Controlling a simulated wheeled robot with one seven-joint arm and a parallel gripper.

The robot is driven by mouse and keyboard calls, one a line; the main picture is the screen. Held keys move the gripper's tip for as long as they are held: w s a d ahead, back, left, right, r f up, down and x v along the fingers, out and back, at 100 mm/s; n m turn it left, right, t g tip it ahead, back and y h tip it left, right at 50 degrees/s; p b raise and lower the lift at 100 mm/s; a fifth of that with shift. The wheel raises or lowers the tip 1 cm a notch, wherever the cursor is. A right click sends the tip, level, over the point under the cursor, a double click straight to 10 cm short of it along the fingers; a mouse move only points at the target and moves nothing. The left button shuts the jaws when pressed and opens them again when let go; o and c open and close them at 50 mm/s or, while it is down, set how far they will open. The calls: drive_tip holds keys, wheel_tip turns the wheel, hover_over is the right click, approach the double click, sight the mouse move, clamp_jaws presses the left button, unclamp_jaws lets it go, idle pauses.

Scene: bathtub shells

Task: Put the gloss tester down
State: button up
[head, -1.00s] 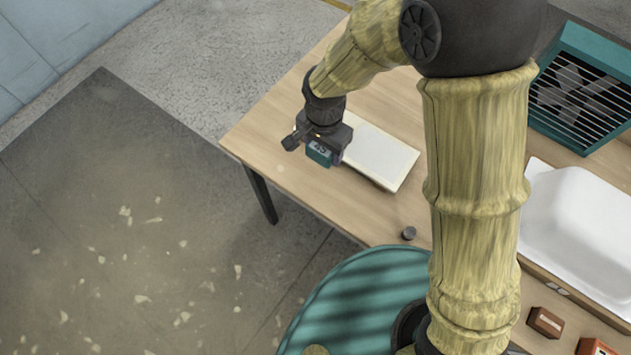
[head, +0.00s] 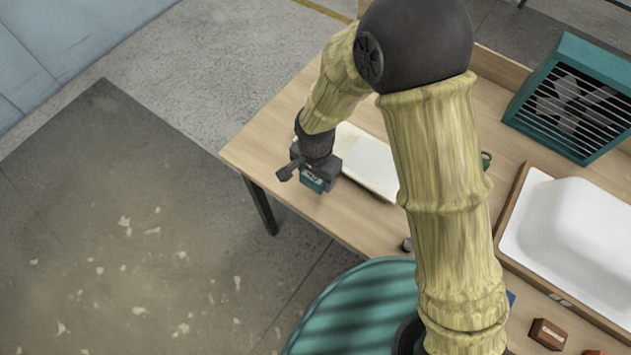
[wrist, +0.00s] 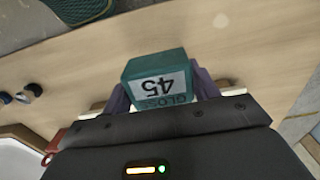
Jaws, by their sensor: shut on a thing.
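The gloss tester is a small teal box (wrist: 158,68) with a white label reading "GLOSS 45", upside down in the wrist view. My gripper (wrist: 160,95) is shut on it, with one purple-grey finger on each side. In the head view the gloss tester (head: 313,182) hangs at my gripper (head: 322,178), over the near left part of the wooden table (head: 262,150), beside a white panel. Whether its underside touches the table top cannot be told.
The white panel (head: 368,165) lies right of my gripper. A small dark knob-like object (head: 407,244) sits near the table's front edge. A teal fan heater (head: 572,95), a white tub shell (head: 570,225) and a brown block (head: 548,333) are to the right. Bare wood lies left of the gripper.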

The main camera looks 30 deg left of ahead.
sight(316, 184)
drive_tip(key=shift+f, duration=2.05)
drive_tip(key=shift+f, duration=0.1)
drive_tip(key=o, duration=0.9)
wheel_tip(316, 184, up, 12)
drive_tip(key=shift+r+b, duration=0.15)
drive_tip(key=shift+b, duration=0.2)
